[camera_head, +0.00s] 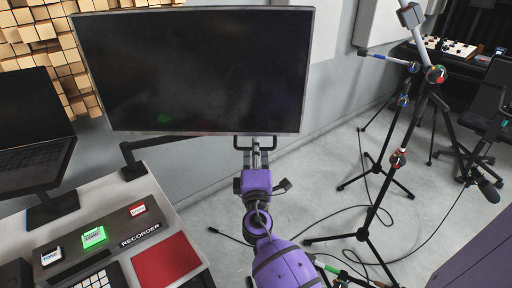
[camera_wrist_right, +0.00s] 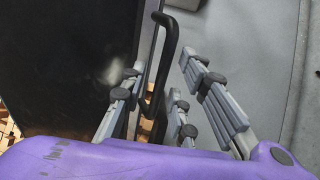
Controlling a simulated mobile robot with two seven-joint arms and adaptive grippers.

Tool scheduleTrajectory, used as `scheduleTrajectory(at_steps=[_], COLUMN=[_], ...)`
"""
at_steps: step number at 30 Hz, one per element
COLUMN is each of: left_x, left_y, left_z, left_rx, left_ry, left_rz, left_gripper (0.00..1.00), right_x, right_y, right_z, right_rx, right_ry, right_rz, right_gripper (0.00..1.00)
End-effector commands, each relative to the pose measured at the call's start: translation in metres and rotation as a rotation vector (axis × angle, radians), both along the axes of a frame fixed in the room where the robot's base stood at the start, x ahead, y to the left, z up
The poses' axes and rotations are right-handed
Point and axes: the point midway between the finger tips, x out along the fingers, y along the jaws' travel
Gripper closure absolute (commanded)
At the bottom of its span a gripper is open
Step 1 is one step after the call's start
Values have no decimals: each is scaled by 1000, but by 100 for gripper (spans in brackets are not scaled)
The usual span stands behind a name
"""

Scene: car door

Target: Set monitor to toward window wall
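The monitor (camera_head: 195,70) is a large dark screen on a black arm at the left of the head view. Its dark back or face (camera_wrist_right: 75,65) fills the left of the right wrist view. A black bar handle (camera_head: 240,137) sits at its lower right edge; it also shows in the wrist view (camera_wrist_right: 168,45). My right gripper (camera_head: 256,146) is at this handle. In the wrist view its fingers (camera_wrist_right: 163,75) are spread apart, with the handle between them; I see no clear grip on it. My left gripper is not in view.
Microphone stands (camera_head: 398,160) with cables occupy the right. Grey floor lies between the gripper and the stands.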

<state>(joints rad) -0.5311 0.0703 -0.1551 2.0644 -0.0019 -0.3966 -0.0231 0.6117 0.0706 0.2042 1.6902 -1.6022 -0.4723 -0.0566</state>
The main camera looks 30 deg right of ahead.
Motion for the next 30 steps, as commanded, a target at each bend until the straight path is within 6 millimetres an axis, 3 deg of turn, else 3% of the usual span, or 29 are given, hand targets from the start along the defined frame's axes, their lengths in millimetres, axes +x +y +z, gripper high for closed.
scheduleTrajectory(at_steps=[11, 18, 30], left_x=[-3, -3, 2], left_y=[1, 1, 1], left_z=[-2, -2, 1], left_rx=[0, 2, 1], left_ry=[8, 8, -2], left_rz=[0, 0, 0], left_gripper=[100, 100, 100], right_x=[8, 8, 8], right_y=[-5, -5, -6], right_z=[1, 1, 1], right_rx=[1, 1, 1], right_ry=[0, 0, 1], right_rz=[0, 0, 3], right_gripper=[72, 100, 100])
